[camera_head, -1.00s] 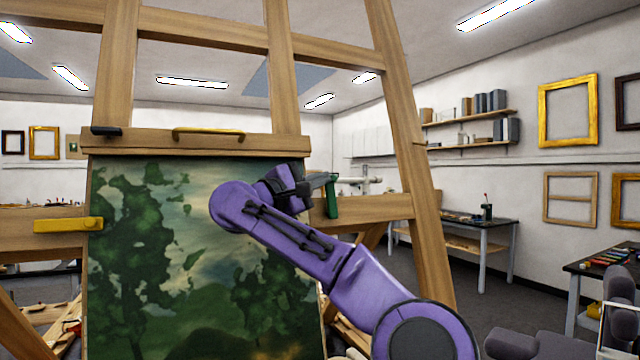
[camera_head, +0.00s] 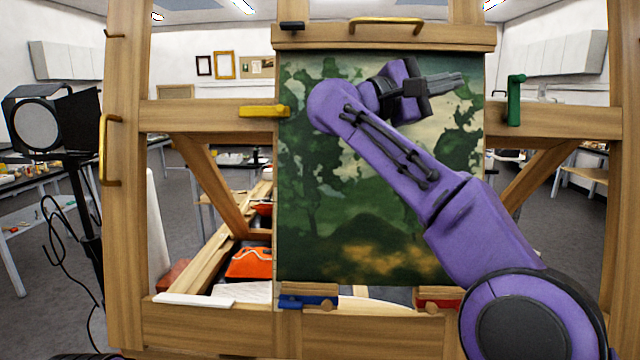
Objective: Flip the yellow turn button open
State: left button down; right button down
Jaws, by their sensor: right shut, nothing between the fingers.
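The yellow turn button (camera_head: 262,111) lies horizontal on the easel's crossbar, left of the landscape painting (camera_head: 350,240). Its right end reaches over the painting's left edge. My right gripper (camera_head: 458,79) is shut and empty in front of the painting's upper right, pointing right, well apart from the yellow button. The green turn button (camera_head: 515,100) stands upright right of the painting, clear of its edge. A blue turn button (camera_head: 308,301) and a red turn button (camera_head: 437,303) lie horizontal at the painting's bottom edge. My left gripper is out of view.
The wooden easel (camera_head: 126,230) frames the painting. A brass handle (camera_head: 372,25) is on the top bar, another (camera_head: 107,150) on the left post. A studio lamp (camera_head: 40,125) stands at the left. My right arm crosses in front of the painting.

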aim_at(281, 111)
jog(key=u, duration=0.05)
jog(key=k, duration=0.95)
